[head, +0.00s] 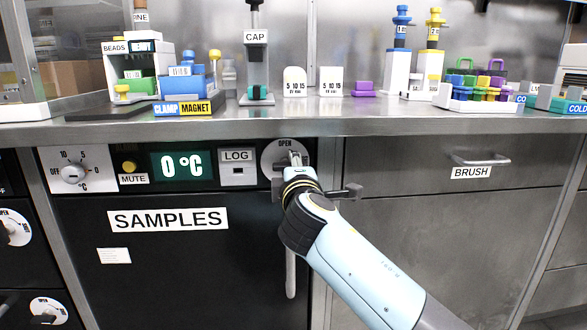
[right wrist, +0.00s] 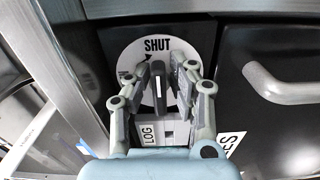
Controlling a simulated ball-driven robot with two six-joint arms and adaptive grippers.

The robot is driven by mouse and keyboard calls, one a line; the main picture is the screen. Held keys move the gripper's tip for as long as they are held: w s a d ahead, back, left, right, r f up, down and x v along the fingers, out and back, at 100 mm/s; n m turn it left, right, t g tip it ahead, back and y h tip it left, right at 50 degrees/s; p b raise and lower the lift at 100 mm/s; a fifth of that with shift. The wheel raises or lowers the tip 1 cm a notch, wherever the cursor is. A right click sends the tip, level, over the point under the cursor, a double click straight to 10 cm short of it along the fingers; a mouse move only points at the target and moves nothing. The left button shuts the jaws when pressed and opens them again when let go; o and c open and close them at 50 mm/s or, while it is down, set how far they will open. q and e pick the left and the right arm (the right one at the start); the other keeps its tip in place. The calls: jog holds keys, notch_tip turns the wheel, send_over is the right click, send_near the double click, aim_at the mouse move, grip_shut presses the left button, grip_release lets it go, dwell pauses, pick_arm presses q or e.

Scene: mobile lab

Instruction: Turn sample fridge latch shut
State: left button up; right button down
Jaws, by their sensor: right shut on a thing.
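The black sample fridge (head: 190,275) has a "SAMPLES" label. Its round white latch plate (head: 270,150) is at the top right of the front, with "OPEN" at its top in the head view. My right gripper (head: 294,168) is at the latch and hides part of it. In the right wrist view, my right gripper (right wrist: 158,80) is shut on the dark latch handle (right wrist: 157,92), one finger on each side. The handle has a white stripe and lies in line with "SHUT" on the latch plate (right wrist: 140,48). My left gripper is not in view.
A LOG panel (head: 238,168), a 0 °C display (head: 182,165) and a temperature dial (head: 74,172) lie left of the latch. The fridge door's pale vertical handle (head: 291,275) is below it. A BRUSH drawer (head: 420,178) is to the right. The counter edge (head: 330,121) overhangs above.

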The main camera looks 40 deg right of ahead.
jog(key=c, duration=1.3)
grip_release()
jog(key=v, duration=0.7)
jog(key=shift+s+a, duration=0.15)
jog(key=shift+s, duration=0.1)
